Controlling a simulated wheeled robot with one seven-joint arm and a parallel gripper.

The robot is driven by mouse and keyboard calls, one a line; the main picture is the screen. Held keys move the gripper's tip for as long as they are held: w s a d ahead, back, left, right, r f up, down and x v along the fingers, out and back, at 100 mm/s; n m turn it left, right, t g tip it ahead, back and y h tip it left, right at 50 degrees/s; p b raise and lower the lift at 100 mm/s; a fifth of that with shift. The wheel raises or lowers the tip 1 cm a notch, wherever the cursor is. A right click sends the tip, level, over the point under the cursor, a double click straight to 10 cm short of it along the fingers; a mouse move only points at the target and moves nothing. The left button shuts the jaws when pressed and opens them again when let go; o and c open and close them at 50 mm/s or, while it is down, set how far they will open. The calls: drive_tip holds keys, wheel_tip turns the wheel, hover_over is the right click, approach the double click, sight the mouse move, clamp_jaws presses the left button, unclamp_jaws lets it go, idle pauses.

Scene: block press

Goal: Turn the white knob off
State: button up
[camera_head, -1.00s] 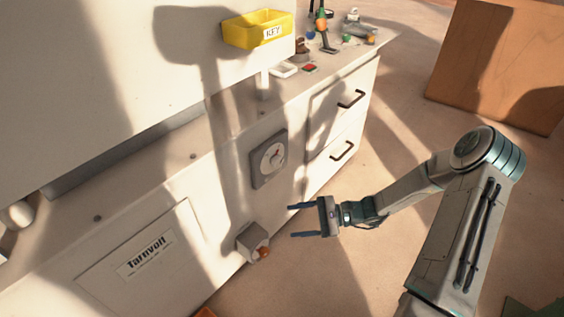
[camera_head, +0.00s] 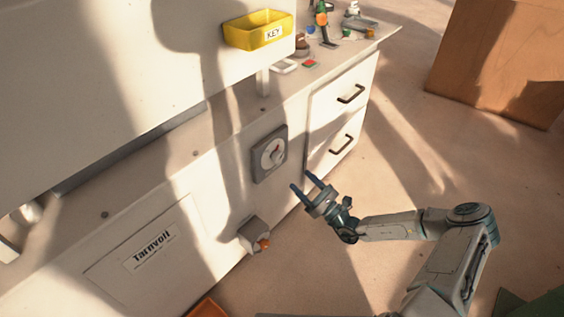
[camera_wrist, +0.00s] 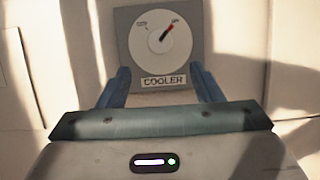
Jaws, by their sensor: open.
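The white knob (camera_head: 272,154) is a round dial on a grey square plate (camera_head: 258,172) set in the front face of the cream cabinet. In the wrist view the white knob (camera_wrist: 158,42) has a red-and-dark pointer aimed to the upper right, and a label below reads COOLER. Small marks stand at its upper left and upper right. My gripper (camera_head: 304,186) is open and empty, in front of the cabinet, to the lower right of the knob and apart from it. In the wrist view my gripper (camera_wrist: 161,82) has its two blue fingers spread below the dial.
A grey box with an orange button (camera_head: 263,244) juts from the cabinet face below left. Two drawers with dark handles (camera_head: 351,94) are to the right. A yellow KEY bin (camera_head: 258,32) and several small items are above. The floor to the right is open, with a wooden box (camera_head: 500,65) beyond.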

sight(280, 160)
drive_tip(key=b+x, duration=0.2)
drive_tip(key=x, duration=0.8)
drive_tip(key=shift+w+a, duration=0.1)
drive_tip(key=shift+a, duration=0.15)
drive_tip(key=c, duration=1)
